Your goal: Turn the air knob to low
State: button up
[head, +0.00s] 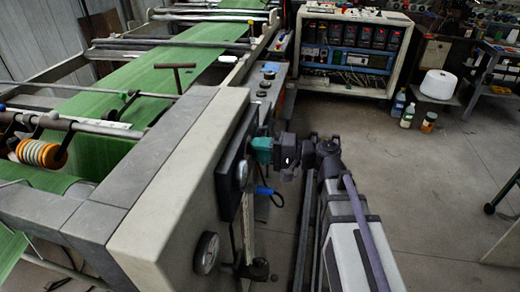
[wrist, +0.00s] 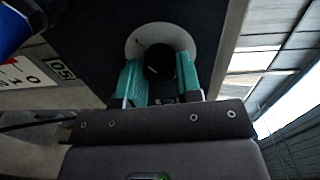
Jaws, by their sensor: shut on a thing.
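The black air knob (wrist: 160,60) sits on a round grey dial plate (wrist: 140,38) on a dark panel (wrist: 95,35), seen in the wrist view. My gripper (wrist: 160,82) has its two teal fingers on either side of the knob and is shut on it. In the head view my gripper (head: 264,150) reaches left to the dark panel on the machine's side, and the knob is hidden there. I cannot read the knob's setting.
A round gauge (head: 240,174) is close below my gripper on the panel, and another gauge (head: 206,252) is lower on the pale housing (head: 150,215). A blue handle (head: 268,191) sticks out below the gripper. Grey floor (head: 420,190) to the right is mostly clear.

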jog(key=shift+n, duration=0.8)
jog(key=o, duration=0.9)
jog(key=shift+o, duration=0.2)
jog(key=shift+d, duration=0.1)
jog(key=v, duration=1)
jog(key=shift+s+d, duration=0.15)
jog(key=shift+d, duration=0.15)
